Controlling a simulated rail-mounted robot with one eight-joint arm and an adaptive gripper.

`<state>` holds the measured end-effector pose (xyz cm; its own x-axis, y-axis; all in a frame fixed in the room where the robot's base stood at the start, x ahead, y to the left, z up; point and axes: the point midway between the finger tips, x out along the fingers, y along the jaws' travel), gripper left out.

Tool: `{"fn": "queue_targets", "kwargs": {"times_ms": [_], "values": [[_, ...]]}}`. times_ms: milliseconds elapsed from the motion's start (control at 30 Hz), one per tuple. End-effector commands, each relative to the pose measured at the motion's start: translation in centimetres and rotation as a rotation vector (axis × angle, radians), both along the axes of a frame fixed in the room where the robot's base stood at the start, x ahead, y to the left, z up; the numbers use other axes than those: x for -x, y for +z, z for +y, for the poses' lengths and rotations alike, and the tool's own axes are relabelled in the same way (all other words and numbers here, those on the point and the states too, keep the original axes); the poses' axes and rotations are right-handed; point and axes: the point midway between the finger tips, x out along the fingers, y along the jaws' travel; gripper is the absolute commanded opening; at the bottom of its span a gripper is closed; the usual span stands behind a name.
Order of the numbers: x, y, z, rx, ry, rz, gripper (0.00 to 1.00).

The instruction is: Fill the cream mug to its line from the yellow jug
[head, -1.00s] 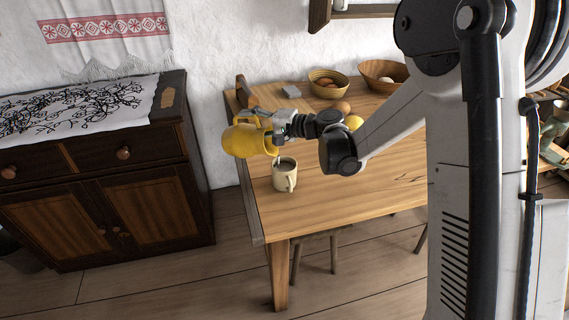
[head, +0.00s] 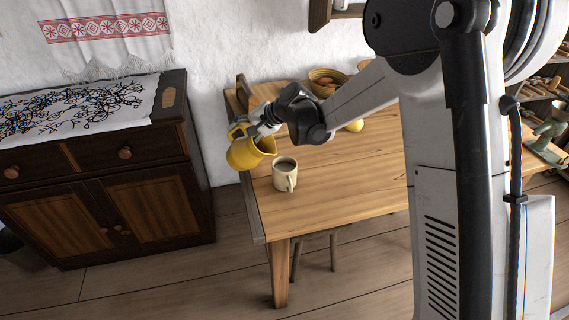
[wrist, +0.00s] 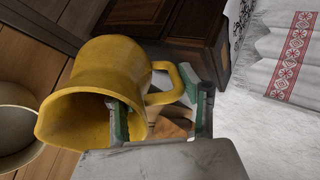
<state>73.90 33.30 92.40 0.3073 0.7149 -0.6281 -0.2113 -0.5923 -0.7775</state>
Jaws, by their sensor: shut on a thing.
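The yellow jug (head: 246,154) is held in the air at the table's left edge, left of the cream mug. It is tilted, with its mouth toward the upper right in the head view. My gripper (head: 258,131) is shut on the jug at its handle side. In the wrist view the jug (wrist: 98,75) fills the left middle, its handle by the green-padded fingers of my gripper (wrist: 162,115). The cream mug (head: 285,183) stands upright on the table with dark liquid inside. The mug's rim (wrist: 10,148) shows at the wrist view's left edge. I cannot make out its line.
The wooden table (head: 345,190) is clear right of the mug. A basket (head: 326,78) and a yellow fruit (head: 355,125) are toward the back, partly behind my arm. A dark cabinet (head: 100,200) stands to the left, with a gap of floor between.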

Motion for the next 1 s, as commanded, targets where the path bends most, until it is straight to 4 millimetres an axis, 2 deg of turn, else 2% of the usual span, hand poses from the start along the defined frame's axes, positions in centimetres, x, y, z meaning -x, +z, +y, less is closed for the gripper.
{"fn": "queue_targets", "kwargs": {"times_ms": [167,400,800,1000], "values": [[-0.4,0.3,0.9,0.101,0.001,0.043,0.0],[-1.2,-0.3,2.8,0.248,0.001,0.106,0.0],[-2.3,-2.4,5.4,0.52,-0.001,0.228,0.0],[-2.6,-3.5,5.9,0.621,-0.002,0.272,0.0]]}}
